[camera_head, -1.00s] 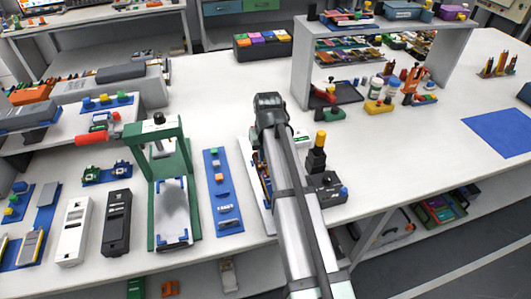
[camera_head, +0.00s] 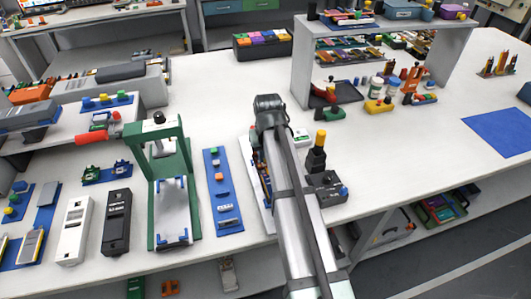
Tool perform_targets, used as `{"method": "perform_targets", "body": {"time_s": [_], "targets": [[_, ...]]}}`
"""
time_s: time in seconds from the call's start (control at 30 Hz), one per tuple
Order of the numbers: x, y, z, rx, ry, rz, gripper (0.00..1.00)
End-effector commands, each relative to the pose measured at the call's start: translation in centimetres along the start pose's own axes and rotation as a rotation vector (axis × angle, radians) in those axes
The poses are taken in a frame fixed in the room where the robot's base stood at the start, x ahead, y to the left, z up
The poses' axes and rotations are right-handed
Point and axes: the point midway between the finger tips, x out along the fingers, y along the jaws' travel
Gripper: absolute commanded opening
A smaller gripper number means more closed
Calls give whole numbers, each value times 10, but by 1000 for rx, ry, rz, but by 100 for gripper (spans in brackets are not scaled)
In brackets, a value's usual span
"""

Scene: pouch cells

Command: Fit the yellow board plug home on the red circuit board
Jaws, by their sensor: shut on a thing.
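My arm comes up from the lower edge, and its dark upper joint stands over the work table (camera_head: 230,110). My gripper's fingers are hidden behind the arm, so I cannot see what they hold. A pale holder (camera_head: 268,217) with small coloured parts, some reddish and some blue, shows in a narrow strip along the arm's left side. The arm covers most of it. I cannot make out the red circuit board or the yellow board plug.
A blue strip (camera_head: 231,224) with small parts lies left of the arm, beside a green press (camera_head: 154,235). A black block with a yellow-topped post (camera_head: 320,139) stands close on the right. The table's right part is clear before a blue mat (camera_head: 500,131).

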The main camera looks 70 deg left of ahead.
Motion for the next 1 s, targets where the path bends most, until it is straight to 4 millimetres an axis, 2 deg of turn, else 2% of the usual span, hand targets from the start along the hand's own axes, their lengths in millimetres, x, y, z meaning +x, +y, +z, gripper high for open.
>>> {"method": "perform_targets", "body": {"time_s": [0.53, 0.57, 0.6, 0.83, 1.0], "targets": [[11, 0, 2, 0, 0, 0, 0], [11, 0, 1, 0, 0, 0, 20], [11, 0, 1, 0, 0, 0, 23], [11, 0, 1, 0, 0, 0, 45], [11, 0, 1, 0, 0, 0, 47]]}}
